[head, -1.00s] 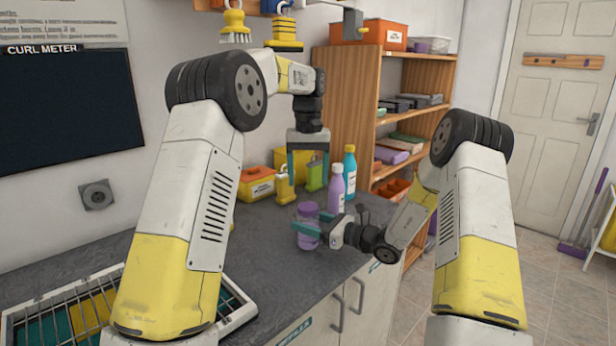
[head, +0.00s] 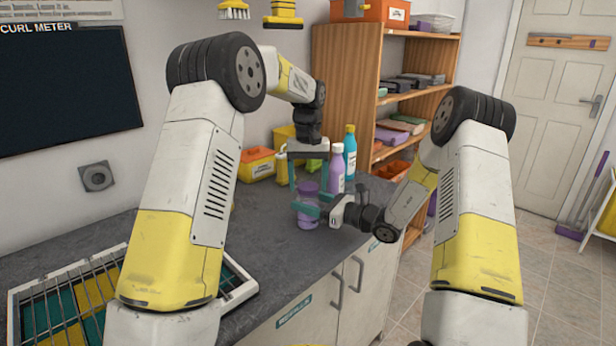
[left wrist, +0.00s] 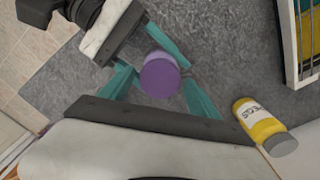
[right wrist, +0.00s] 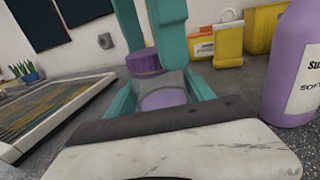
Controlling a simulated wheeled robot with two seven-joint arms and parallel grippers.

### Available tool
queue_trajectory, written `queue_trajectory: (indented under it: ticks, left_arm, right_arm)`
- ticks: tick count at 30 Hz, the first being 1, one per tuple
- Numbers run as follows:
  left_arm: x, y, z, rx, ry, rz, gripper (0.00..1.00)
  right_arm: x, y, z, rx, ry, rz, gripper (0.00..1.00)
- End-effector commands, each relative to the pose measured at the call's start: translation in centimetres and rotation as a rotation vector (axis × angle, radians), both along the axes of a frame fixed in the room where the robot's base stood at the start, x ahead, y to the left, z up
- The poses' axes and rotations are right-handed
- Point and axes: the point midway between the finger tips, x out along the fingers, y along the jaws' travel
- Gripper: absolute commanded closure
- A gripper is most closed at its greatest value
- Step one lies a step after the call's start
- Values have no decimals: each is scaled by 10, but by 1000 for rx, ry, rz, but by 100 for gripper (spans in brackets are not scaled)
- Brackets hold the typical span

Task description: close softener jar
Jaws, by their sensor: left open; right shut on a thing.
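The softener jar (head: 308,220) stands upright on the grey counter, a squat clear jar with purple contents. Its purple lid (head: 308,188) sits at its top; whether it is fully seated I cannot tell. The lid shows as a round disc in the left wrist view (left wrist: 160,77) and also in the right wrist view (right wrist: 144,62). My right gripper (head: 312,209) is shut on the jar body from the side. My left gripper (head: 306,182) points down from above, open, with its fingers on either side of the lid.
A purple softener bottle (head: 337,170) and a blue bottle (head: 350,152) stand close behind the jar. A yellow and orange box (head: 257,164) is behind to the left. A wire-topped tray (head: 238,282) lies at the front left. The counter between is mostly clear.

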Motion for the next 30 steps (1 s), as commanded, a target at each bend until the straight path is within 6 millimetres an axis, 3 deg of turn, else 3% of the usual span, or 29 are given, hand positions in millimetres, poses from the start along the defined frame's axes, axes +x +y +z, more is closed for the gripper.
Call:
queue_trajectory:
  ticks: [5,8,15,16,21,22,25,30]
  left_arm:
    - [0,0,0,0,0,0,29]
    - [0,0,0,0,0,0,45]
    - [0,0,0,0,0,0,92]
    - [0,0,0,0,0,0,96]
    - [0,0,0,0,0,-3,96]
    - [0,0,0,0,0,-3,43]
    - [0,0,0,0,0,-3,24]
    - [0,0,0,0,0,-3,22]
  right_arm:
    - [0,0,0,0,-1,0,100]
    - [0,0,0,0,-1,0,100]
    - [0,0,0,0,-1,0,100]
    - [0,0,0,0,-1,0,100]
    - [0,0,0,0,-1,0,100]
    - [0,0,0,0,-1,0,100]
    - [0,0,0,0,-1,0,100]
    - [0,0,0,0,-1,0,100]
